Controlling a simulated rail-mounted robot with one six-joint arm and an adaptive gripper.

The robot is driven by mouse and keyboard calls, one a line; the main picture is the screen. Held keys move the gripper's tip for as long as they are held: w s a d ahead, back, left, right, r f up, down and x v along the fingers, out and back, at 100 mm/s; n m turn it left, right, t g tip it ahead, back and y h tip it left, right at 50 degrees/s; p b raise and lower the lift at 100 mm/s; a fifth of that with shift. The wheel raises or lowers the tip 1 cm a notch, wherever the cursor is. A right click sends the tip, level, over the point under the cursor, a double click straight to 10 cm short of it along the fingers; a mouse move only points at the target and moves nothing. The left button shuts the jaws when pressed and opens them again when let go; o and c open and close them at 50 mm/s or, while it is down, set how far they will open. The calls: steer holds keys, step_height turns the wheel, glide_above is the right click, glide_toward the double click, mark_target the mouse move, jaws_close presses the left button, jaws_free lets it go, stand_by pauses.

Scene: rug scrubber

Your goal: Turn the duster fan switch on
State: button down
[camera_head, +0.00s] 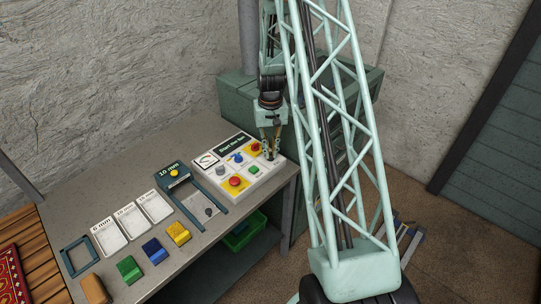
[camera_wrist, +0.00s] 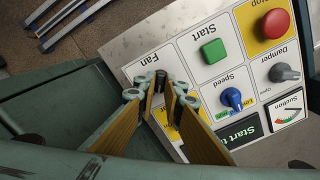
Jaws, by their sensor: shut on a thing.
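The control panel (camera_head: 217,184) is a white slab on the right end of the bench. Its Fan cell (camera_wrist: 147,60) lies beside the Start cell in the wrist view. My gripper (camera_head: 270,157) points down at the panel's right edge; in the wrist view its fingertips (camera_wrist: 163,85) are at the Fan cell, closed on the fan switch. The fingers hide nearly all of the switch, so its position cannot be told.
Near the fingers are a green Start button (camera_wrist: 212,50), blue Speed knob (camera_wrist: 232,98), grey Damper knob (camera_wrist: 283,72) and red Stop button (camera_wrist: 275,23). A blue frame (camera_head: 190,205) and coloured blocks (camera_head: 154,250) stand left on the bench. A green cabinet (camera_head: 236,96) stands behind.

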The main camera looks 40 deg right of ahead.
steer(key=shift+m+b, duration=1.2)
steer(key=shift+m, duration=1)
steer(key=c, duration=2.7)
jaws_free()
steer(key=shift+r, duration=0.25)
steer(key=shift+r, duration=5.75)
